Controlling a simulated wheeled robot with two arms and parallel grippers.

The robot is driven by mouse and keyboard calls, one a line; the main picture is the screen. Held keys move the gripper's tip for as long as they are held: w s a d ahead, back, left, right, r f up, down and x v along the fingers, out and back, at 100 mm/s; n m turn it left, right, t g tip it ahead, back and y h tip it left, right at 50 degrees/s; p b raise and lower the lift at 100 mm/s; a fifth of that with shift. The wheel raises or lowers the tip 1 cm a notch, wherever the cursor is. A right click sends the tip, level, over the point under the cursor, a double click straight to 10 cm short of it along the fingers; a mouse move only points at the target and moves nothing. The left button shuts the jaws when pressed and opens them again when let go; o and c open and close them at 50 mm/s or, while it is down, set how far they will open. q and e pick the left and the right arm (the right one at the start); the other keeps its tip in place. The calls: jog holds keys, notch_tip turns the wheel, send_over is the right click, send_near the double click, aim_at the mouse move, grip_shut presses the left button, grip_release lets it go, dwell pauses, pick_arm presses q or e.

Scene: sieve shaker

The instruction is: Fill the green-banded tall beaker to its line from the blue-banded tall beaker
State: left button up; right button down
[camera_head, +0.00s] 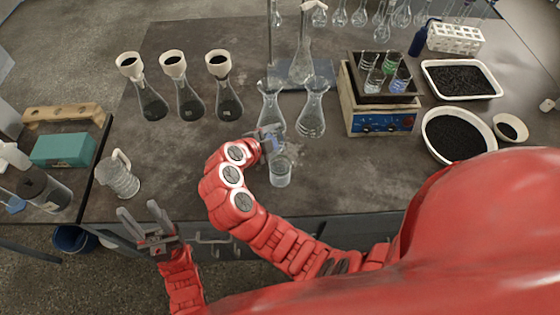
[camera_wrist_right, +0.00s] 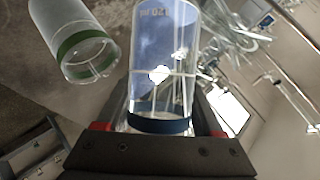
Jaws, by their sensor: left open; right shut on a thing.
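The blue-banded tall beaker (camera_wrist_right: 160,65) is clear glass with printed marks and a dark blue band near the jaws. My right gripper (camera_head: 268,140) is shut on it, with the fingers on either side of the glass in the right wrist view. The green-banded tall beaker (camera_wrist_right: 80,40) is beside it, apart, in that view. In the head view a clear beaker (camera_head: 280,172) stands on the bench just below my right gripper; its band colour is unclear. Liquid levels cannot be read. My left gripper (camera_head: 140,213) is open and empty near the bench's front edge.
Two glass flasks (camera_head: 312,110) stand just behind my right gripper. Several flasks with funnels (camera_head: 187,95) are at the back left. A glass mug (camera_head: 118,175) is at the left. The blue-fronted shaker (camera_head: 380,122) and trays of black grains (camera_head: 455,135) are at the right.

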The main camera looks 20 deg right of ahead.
jog(key=shift+r+m+t+p, duration=0.35)
jog(key=shift+m+t+p, duration=0.05)
jog(key=shift+p, duration=0.3)
dwell(1.6)
jog(key=shift+w+f+m+t+y+p, duration=0.1)
jog(key=shift+f+m+t+y+p, duration=0.2)
jog(key=shift+f+m+t+y, duration=0.2)
dwell(2.1)
jog(key=shift+r+t+p, duration=0.2)
jog(key=shift+t+p, duration=0.1)
jog(key=shift+p, duration=0.1)
dwell(1.4)
